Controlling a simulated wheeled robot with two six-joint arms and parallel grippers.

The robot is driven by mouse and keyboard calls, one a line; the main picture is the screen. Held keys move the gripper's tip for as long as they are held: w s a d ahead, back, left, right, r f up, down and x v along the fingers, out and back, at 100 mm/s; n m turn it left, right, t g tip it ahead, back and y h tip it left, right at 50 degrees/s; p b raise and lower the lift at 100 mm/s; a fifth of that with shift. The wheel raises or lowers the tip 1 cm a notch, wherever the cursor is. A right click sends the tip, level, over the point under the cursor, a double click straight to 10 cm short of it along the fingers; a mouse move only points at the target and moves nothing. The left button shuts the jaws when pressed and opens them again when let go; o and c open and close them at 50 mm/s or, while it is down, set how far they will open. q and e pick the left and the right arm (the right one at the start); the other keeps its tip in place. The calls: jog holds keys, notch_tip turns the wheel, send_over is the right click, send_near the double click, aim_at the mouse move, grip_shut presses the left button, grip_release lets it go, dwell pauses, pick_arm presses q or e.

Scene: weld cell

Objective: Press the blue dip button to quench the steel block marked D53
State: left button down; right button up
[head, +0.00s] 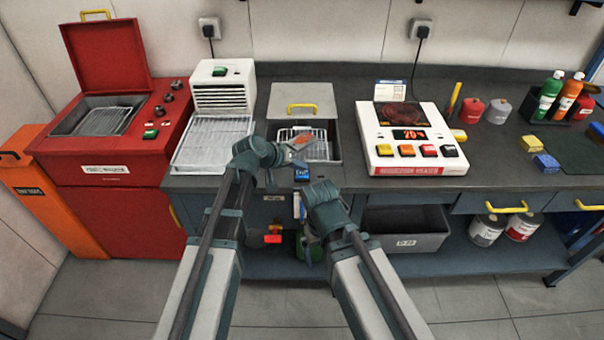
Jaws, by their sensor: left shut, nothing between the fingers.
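The blue dip button (302,173) is on the front of the quench tank (324,151), at its left side. A wire basket (318,148) sits in the open tank. A small orange-red piece (300,141) shows at the basket's left; I cannot tell if it is the steel block, and no D53 mark is readable. My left gripper (286,162) is shut and empty, just left of and above the button; contact cannot be told. My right gripper (314,222) is low in front of the bench, its fingers hidden or too small to read.
A red furnace (110,140) with its lid raised stands left. A white cooling unit with a rack (212,143) is beside the tank. A white control station (411,140) with several coloured buttons is right. Bottles (570,95) and a grey bin (405,228) are farther right and below.

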aim_at(300, 175)
pick_arm(q)
jog(key=shift+f+b, duration=0.55)
jog(key=shift+f, duration=0.15)
dwell(0.7)
jog(key=shift+r, duration=0.1)
jog(key=shift+r+p, duration=0.85)
jog(key=shift+p, duration=0.1)
notch_tip(300, 175, up, 5)
jog(key=p, duration=0.5)
jog(key=shift+s, duration=0.1)
dwell(0.6)
